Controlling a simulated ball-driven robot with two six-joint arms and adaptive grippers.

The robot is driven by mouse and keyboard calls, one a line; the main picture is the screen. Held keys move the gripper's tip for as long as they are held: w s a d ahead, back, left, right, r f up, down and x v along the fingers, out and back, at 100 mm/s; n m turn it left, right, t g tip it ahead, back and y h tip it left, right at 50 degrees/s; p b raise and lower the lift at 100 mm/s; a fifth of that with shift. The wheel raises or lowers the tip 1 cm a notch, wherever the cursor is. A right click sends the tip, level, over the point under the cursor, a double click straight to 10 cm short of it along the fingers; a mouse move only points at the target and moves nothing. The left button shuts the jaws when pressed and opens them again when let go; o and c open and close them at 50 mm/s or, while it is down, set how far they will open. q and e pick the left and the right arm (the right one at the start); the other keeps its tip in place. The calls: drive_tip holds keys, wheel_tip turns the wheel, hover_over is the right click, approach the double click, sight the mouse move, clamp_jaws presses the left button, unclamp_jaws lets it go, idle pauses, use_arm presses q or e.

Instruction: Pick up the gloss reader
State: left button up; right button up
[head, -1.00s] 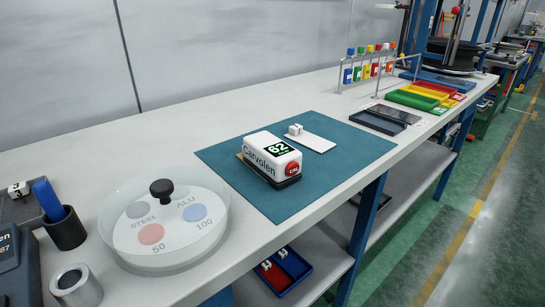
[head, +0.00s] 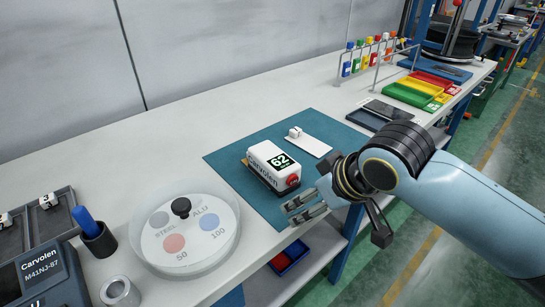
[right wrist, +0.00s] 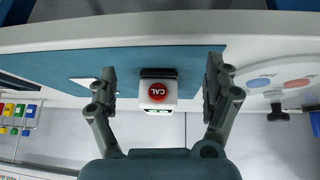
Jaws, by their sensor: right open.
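The gloss reader is a white box (head: 268,160) with a dark base, a green "62" display and a red button, on the teal mat (head: 225,158). In the right wrist view the reader (right wrist: 158,100) shows its red CAL button between the two fingers, with gaps on both sides. My right gripper (head: 303,207) is open and empty, at the front edge of the mat, just in front of the reader's red-button end. In the right wrist view the right gripper (right wrist: 160,88) has its fingers spread wide. My left gripper is not in view.
A white card with a small cube (head: 312,145) lies behind the reader. A round clear dish (head: 180,262) with a black knob stands to the left. A dark tray (head: 368,118) and coloured trays (head: 420,90) lie to the right. The bench behind the mat is clear.

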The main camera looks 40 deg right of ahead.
drive_tip(key=t, duration=0.2)
approach(276, 158)
drive_tip(key=f, duration=0.1)
drive_tip(key=w+d+f, duration=0.1)
drive_tip(key=shift+w+d+f+p, duration=0.15)
drive_tip(key=shift+f+p, duration=0.15)
drive_tip(key=x, duration=0.5)
drive_tip(key=shift+w+r, duration=0.1)
drive_tip(key=shift+r, duration=0.05)
drive_tip(key=w+f, duration=0.1)
drive_tip(key=w, duration=0.1)
drive_tip(key=w+a+f, duration=0.1)
drive_tip(key=f, duration=0.1)
drive_tip(key=shift+w+a+f, duration=0.1)
drive_tip(key=shift+w+f, duration=0.05)
drive_tip(key=shift+w, duration=0.25)
drive_tip(key=shift+w+f+y, duration=0.2)
drive_tip(key=shift+f+y, duration=0.05)
drive_tip(key=shift+y, duration=0.05)
drive_tip(key=shift+c, duration=0.4)
drive_tip(key=c, duration=1.6)
